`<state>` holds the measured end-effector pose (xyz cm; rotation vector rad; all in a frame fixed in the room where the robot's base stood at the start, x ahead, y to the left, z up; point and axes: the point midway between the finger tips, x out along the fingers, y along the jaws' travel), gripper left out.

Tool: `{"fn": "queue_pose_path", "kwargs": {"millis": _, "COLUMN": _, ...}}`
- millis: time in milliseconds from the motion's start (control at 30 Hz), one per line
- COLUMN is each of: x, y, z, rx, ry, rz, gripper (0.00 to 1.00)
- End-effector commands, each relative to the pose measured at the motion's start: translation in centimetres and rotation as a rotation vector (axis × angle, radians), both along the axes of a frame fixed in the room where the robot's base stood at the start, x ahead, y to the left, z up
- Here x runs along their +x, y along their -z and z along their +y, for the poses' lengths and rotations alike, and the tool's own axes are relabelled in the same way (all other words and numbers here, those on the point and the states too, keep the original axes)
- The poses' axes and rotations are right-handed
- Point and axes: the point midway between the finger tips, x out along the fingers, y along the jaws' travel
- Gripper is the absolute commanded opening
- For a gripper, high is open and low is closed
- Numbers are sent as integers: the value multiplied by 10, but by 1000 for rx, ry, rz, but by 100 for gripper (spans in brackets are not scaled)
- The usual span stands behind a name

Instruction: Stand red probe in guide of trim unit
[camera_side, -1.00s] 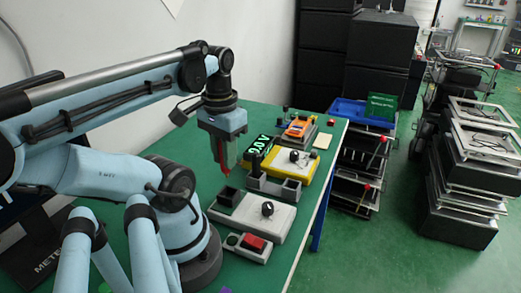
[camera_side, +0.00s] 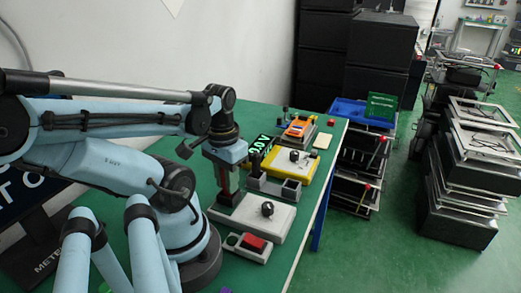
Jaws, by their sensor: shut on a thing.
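My gripper (camera_side: 227,187) is shut on the red probe (camera_side: 223,177), which shows as a thin upright strip between the dark fingers. They are directly over the dark square guide (camera_side: 230,199) at the left end of a light grey unit with a black knob (camera_side: 267,208), which looks like the trim unit (camera_side: 281,221). The fingers reach down to the guide's top. The probe's lower tip is hidden, so I cannot tell whether it is inside the guide or just above it.
A dark fixture with square sockets (camera_side: 291,189) stands just behind the unit. A yellow meter (camera_side: 297,164) with a green-digit display is beyond it, then an orange item (camera_side: 297,128). A small box with a red switch (camera_side: 253,242) sits in front, near the table's right edge.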

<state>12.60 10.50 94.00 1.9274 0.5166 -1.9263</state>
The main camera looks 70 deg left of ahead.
Motion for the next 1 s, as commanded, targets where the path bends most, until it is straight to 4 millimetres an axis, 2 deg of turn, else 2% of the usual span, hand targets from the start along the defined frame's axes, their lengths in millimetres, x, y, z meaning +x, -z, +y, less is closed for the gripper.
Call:
{"fn": "queue_pose_path", "kwargs": {"millis": 200, "x": 0, "y": 3, "z": 0, "rx": 0, "ry": 0, "rz": 0, "gripper": 0}}
{"fn": "queue_pose_path", "kwargs": {"millis": 233, "x": 0, "y": 3, "z": 0, "rx": 0, "ry": 0, "rz": 0, "gripper": 24}}
{"fn": "queue_pose_path", "kwargs": {"millis": 400, "x": 0, "y": 3, "z": 0, "rx": 0, "ry": 0, "rz": 0, "gripper": 48}}
{"fn": "queue_pose_path", "kwargs": {"millis": 767, "x": 0, "y": 1, "z": 0, "rx": 0, "ry": 0, "rz": 0, "gripper": 48}}
{"fn": "queue_pose_path", "kwargs": {"millis": 1000, "x": 0, "y": -18, "z": 0, "rx": 0, "ry": 0, "rz": 0, "gripper": 48}}
